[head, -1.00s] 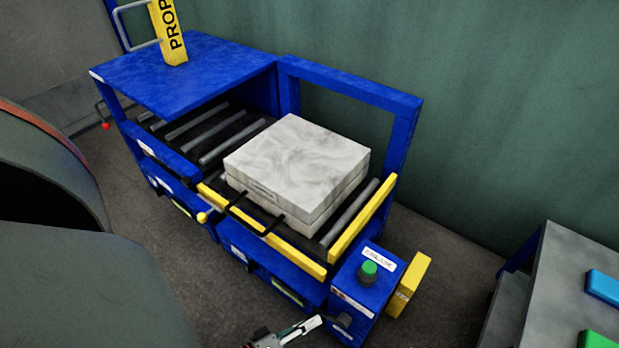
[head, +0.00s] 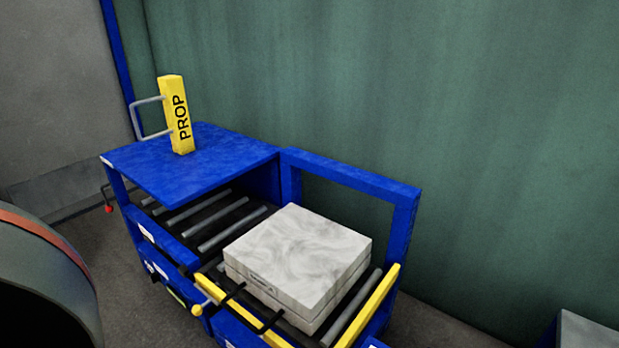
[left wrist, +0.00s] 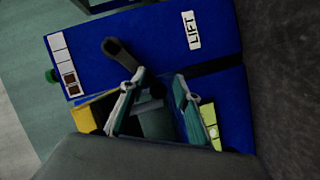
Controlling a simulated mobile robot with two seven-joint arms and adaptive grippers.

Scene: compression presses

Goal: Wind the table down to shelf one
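The blue press frame (head: 350,172) with its roller table (head: 230,228) is in the head view. A grey marbled block (head: 305,250), apparently two stacked slabs, rests on the rollers at the right. In the left wrist view, a blue panel (left wrist: 150,38) bears a LIFT label (left wrist: 191,30) and a black crank (left wrist: 118,52). My left gripper (left wrist: 158,80) is open at this panel, its fingers spread with the crank's lower end close to the left finger. I cannot tell whether they touch. The left gripper is outside the head view, and the right gripper is in neither view.
A yellow PROP bar (head: 176,120) with a grey handle stands on the blue top plate (head: 205,155). A yellow bar (head: 368,305) edges the table's right end. A grey surface (head: 590,335) is at lower right.

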